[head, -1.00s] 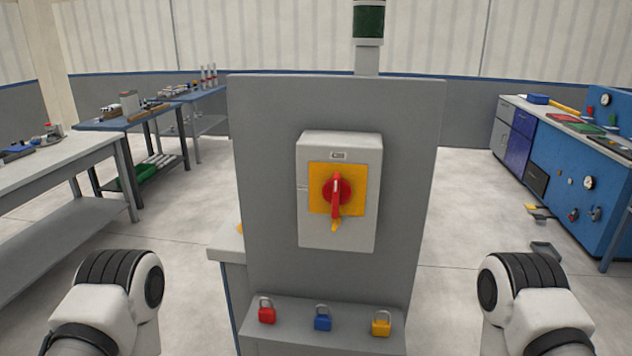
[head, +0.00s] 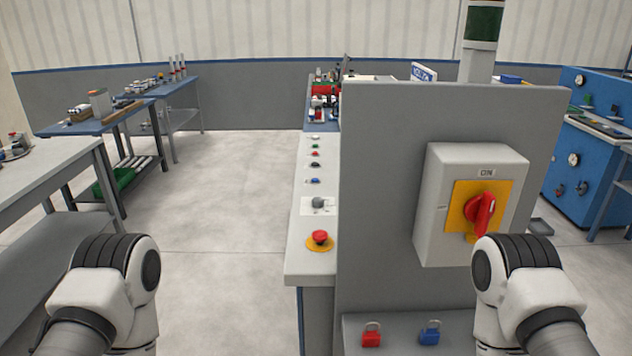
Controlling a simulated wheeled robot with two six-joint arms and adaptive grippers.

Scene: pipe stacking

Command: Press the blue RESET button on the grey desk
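The grey desk (head: 312,262) runs away from me behind the left edge of a grey panel. A row of small controls lies along its top. A small blue button (head: 314,181) sits in the row, beyond a grey knob (head: 318,204) on a white plate. Any lettering by it is too small to read. Nearest on the desk is a red mushroom button (head: 320,238) on a yellow ring. Beyond the blue button are a dark one and smaller ones with red, green and white colours. Only links of my two arms show at the lower left and lower right; neither gripper is in view.
The grey panel (head: 400,200) bears a box with a red rotary handle (head: 481,213). Red (head: 371,336) and blue (head: 430,333) padlocks sit at its foot. Open floor (head: 220,210) lies left of the desk. Workbenches stand further left; a blue cabinet (head: 585,165) stands right.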

